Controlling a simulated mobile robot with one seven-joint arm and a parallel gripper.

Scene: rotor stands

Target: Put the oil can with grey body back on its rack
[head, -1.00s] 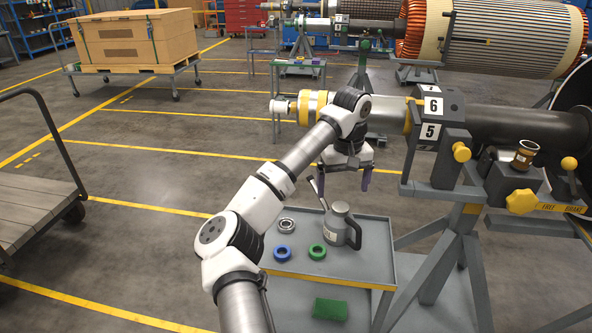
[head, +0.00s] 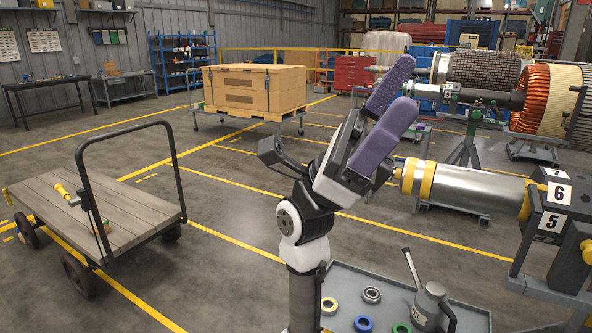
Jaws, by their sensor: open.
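The oil can with grey body (head: 432,306) stands upright on the grey cart top (head: 470,317) at the lower right. Its spout points up and left, and its lower part is cut off by the frame edge. My gripper (head: 402,86) is raised high in front of the camera, well above and apart from the can. Its two purple fingers point up and right, with nothing between them; it is open and empty. I cannot tell which structure is the can's rack.
A rotor stand (head: 556,215) is close at right. A wooden flatbed cart (head: 100,215) stands left. Open floor lies between it and my arm.

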